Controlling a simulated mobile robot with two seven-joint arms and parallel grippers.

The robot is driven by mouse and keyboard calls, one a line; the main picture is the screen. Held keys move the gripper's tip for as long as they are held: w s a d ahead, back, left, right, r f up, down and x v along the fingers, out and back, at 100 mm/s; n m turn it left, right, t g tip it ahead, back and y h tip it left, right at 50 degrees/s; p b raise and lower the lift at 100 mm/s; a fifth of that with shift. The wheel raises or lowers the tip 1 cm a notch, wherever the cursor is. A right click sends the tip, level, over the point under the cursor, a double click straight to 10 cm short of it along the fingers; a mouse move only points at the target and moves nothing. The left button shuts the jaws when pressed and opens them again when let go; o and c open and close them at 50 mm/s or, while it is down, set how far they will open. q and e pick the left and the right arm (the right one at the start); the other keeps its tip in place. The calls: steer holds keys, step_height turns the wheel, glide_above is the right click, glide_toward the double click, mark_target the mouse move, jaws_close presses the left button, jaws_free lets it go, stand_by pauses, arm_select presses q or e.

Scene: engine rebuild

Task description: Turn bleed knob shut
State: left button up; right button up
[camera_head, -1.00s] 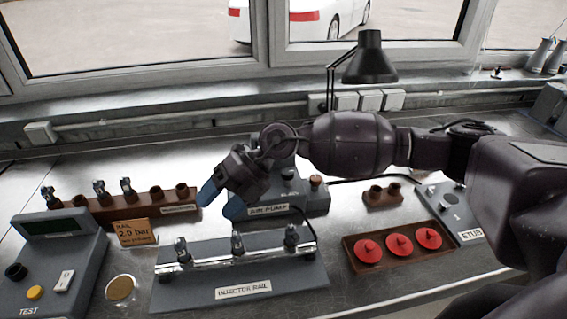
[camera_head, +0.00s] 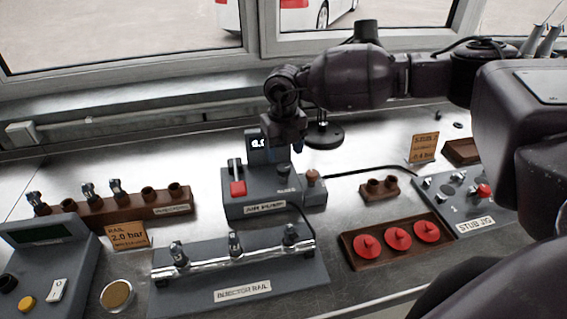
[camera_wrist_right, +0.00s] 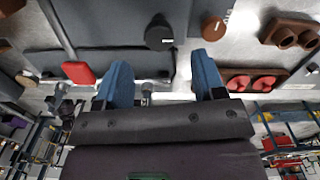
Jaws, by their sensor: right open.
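The grey air pump (camera_head: 258,207) stands mid-bench with a lit display, a red-handled lever (camera_head: 238,187) and a small dark knob (camera_head: 284,168). The label in front of this knob is too small to read surely. The dark knob (camera_wrist_right: 159,38), with a white mark, shows in the right wrist view just beyond and between my fingertips. A brown knob (camera_head: 312,177) sits on the pump's side box. My right gripper (camera_head: 295,147) points down above the dark knob; its blue fingers (camera_wrist_right: 163,72) are apart, with nothing between them. My left gripper is out of view.
The injector rail (camera_head: 243,291) stands in front of the pump. A tray with red caps (camera_head: 352,259) and the stub jig (camera_head: 473,224) are at right. A lamp base (camera_head: 325,136) is behind the gripper. A test box (camera_head: 45,270) is front left.

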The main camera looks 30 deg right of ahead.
mark_target(283, 168)
steer(key=shift+f, duration=2.65)
steer(key=c, duration=0.9)
